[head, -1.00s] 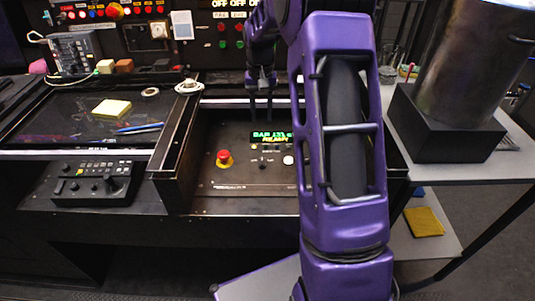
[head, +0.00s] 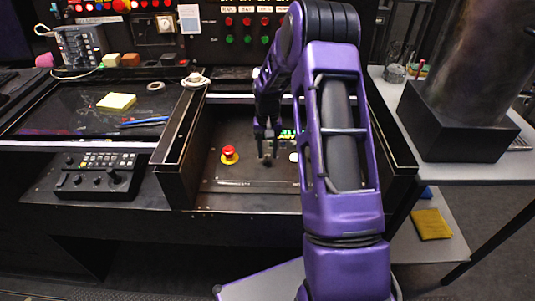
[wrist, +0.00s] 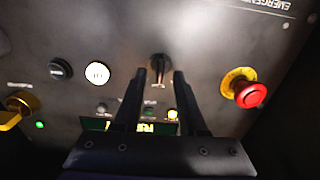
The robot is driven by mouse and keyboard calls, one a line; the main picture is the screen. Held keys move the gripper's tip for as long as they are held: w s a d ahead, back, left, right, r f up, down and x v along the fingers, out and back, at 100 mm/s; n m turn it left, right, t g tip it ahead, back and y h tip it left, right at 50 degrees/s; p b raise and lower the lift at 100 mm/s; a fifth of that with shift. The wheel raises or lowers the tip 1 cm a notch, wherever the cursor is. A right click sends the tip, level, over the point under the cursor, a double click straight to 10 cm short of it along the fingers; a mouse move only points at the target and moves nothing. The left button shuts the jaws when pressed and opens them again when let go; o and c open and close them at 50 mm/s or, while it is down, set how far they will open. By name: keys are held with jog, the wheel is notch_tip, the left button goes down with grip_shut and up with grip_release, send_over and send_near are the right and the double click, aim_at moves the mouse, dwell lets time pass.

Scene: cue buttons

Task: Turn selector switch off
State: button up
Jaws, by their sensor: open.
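The selector switch (wrist: 158,63) is a small black knob on the dark control panel, seen in the wrist view at upper middle. My gripper (wrist: 160,74) is open, with one fingertip on each side of the knob in that view. I cannot tell whether the fingers touch it. In the head view my gripper (head: 266,156) points down over the panel, right of the red emergency button (head: 229,154), and largely hides the switch.
The red emergency button (wrist: 250,94) is close right of the fingers in the wrist view. A white button (wrist: 97,73) and a black knob (wrist: 60,69) are on the left. The lit display (wrist: 132,126) is partly behind the fingers. Raised console walls (head: 172,170) flank the panel.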

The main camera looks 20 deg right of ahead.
jog(key=shift+f, duration=0.4)
grip_shut()
jog(key=shift+n, duration=0.3)
jog(key=n+p, duration=0.1)
jog(key=n, duration=0.3)
jog(key=shift+a, duration=0.1)
jog(key=n, duration=0.4)
jog(key=shift+a+p, duration=0.1)
jog(key=shift+p, duration=0.2)
jog(key=shift+n, duration=0.3)
